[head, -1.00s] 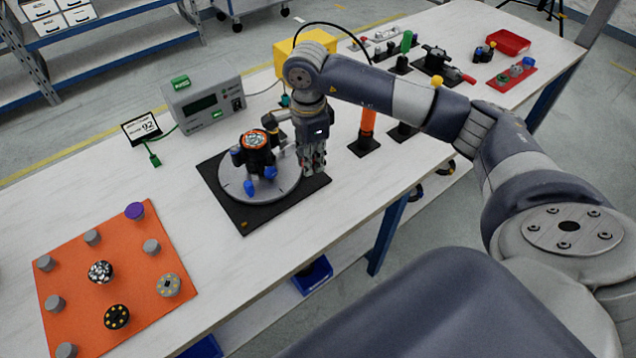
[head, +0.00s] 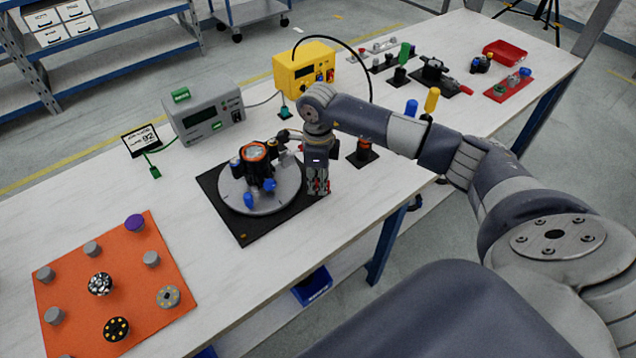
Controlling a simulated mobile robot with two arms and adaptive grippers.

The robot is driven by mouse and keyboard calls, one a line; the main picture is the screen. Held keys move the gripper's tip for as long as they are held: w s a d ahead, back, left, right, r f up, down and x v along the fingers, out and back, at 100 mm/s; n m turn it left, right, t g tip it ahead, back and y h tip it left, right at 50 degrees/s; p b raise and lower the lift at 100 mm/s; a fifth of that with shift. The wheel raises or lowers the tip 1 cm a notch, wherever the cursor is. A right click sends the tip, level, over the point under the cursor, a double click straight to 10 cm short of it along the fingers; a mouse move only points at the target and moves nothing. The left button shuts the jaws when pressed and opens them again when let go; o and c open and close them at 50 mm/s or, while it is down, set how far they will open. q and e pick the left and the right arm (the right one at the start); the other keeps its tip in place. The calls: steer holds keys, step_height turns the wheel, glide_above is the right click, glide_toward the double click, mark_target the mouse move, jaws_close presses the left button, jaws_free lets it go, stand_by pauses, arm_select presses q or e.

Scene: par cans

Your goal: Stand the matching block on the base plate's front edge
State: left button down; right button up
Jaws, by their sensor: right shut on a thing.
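The black square base plate (head: 243,236) lies on the white table with a round grey turntable (head: 288,196) on it. A dark par can (head: 256,168) with an orange-rimmed top and blue knobs stands on the turntable. My right gripper (head: 318,186) points down over the plate's right corner, beside the turntable. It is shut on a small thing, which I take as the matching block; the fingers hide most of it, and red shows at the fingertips. I cannot tell whether the held thing touches the plate. My left gripper is not in view.
A grey meter box (head: 205,112) and a yellow box (head: 304,69) stand behind the plate. A black stand (head: 362,158) is close right of my right gripper. An orange board (head: 170,258) with several round parts lies at left. The table between board and plate is clear.

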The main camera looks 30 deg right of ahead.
steer(key=shift+f, duration=0.95)
steer(key=o, duration=0.8)
steer(key=shift+o, duration=0.2)
steer(key=shift+r, duration=0.3)
step_height(320, 180, up, 10)
steer(key=shift+r+b, duration=0.25)
steer(key=shift+b, duration=0.9)
steer(key=shift+r, duration=0.65)
